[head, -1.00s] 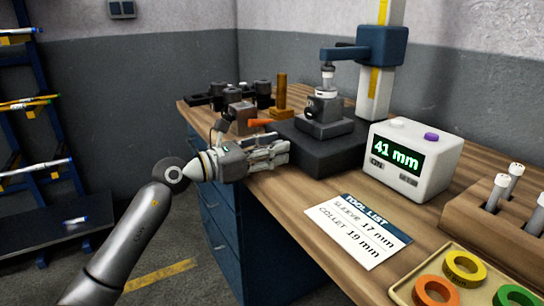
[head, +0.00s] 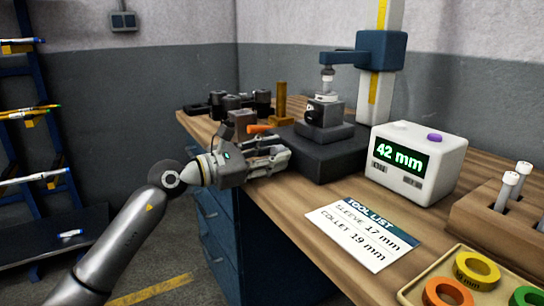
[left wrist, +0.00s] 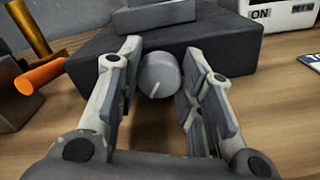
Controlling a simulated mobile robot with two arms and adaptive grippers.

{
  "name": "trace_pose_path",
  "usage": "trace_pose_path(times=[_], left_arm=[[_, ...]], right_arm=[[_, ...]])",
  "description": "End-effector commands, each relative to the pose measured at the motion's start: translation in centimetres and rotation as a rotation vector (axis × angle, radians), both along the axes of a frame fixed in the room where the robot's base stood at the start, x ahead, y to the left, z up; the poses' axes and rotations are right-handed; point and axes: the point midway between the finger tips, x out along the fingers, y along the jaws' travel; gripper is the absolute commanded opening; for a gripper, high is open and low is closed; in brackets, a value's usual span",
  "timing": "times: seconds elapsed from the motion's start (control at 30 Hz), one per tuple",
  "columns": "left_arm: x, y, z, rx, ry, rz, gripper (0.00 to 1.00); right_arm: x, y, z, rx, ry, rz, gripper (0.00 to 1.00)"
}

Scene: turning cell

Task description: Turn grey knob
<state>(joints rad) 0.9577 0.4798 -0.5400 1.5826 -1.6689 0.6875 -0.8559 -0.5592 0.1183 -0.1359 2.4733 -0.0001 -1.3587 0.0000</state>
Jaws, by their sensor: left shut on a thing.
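The grey knob (left wrist: 160,76) is a round cylinder with a pale line on its face. It sits on the front of the dark base block (head: 318,155). My left gripper (head: 280,155) is at the front of this block, and its fingers (left wrist: 157,72) are shut on the knob, one on each side. The knob is hidden behind the fingers in the head view. The white display box (head: 416,165) reads 42 mm. My right gripper is not in view.
A tool list card (head: 363,233) lies on the wooden bench. A tray with coloured rings (head: 477,270) and a wooden holder (head: 490,217) are at the right. A block with an orange handle (left wrist: 40,78) stands left of the gripper.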

Motion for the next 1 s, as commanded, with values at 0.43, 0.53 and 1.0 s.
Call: trace_pose_path(times=[0.43,0.53,1.0], left_arm=[[0.0,0.0,-0.1,0.002,0.001,0.000,0.47],[0.0,0.0,-0.1,0.002,0.001,0.000,0.56],[-1.0,1.5,-0.2,0.002,0.003,0.002,0.56]], right_arm=[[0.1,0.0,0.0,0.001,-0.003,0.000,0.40],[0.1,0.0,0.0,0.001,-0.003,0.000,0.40],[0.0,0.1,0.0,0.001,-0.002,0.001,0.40]])
